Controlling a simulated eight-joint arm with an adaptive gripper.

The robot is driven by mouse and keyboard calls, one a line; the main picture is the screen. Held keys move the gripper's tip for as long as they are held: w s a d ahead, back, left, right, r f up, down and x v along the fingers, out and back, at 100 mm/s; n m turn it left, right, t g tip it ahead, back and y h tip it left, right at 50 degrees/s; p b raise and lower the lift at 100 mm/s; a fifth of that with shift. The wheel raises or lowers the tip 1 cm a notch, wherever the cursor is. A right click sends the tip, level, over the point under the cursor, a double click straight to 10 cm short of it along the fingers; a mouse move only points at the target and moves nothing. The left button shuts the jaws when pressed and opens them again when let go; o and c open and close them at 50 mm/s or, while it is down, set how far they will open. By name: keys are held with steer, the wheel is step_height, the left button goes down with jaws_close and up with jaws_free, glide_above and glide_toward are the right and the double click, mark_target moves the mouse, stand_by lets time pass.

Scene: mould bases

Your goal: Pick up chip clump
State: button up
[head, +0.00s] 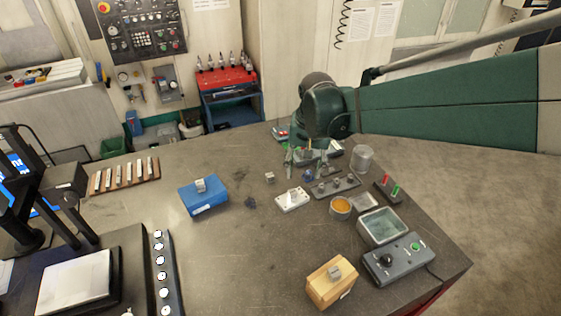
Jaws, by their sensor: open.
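A small dark, ragged clump (251,203), which looks like the chip clump, lies on the grey table just right of the blue block. My gripper (306,162) hangs below the green arm, to the right of and farther back than the clump. It is open and apart from the clump. Its fingers are small in the picture and blend with the items behind them, so I cannot tell whether anything is between them.
A blue block (204,198) stands left of the clump, and a small grey cube (270,177) lies behind it. A white plate (292,200), orange-filled cup (340,206), grey tray (382,226), control box (398,259) and wooden block (330,284) stand rightward. Table in front of the clump is clear.

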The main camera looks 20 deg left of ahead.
steer(key=s+a+f+g, duration=0.1)
steer(key=a+f, duration=0.6)
steer(key=a, duration=0.6)
steer(key=n+h, duration=0.1)
glide_above(250, 199)
steer(key=shift+g, duration=0.3)
steer(key=f, duration=0.5)
steer(key=shift+s+a+f, duration=0.1)
steer(key=shift+a+f, duration=0.2)
steer(key=shift+f, duration=0.05)
steer(key=shift+f, duration=1.3)
steer(key=shift+d+f+p, duration=0.15)
steer(key=shift+f, duration=1.15)
steer(key=shift+d+f+p, duration=0.1)
steer(key=shift+f+p, duration=0.05)
steer(key=shift+f, duration=1.15)
steer(key=c, duration=0.9)
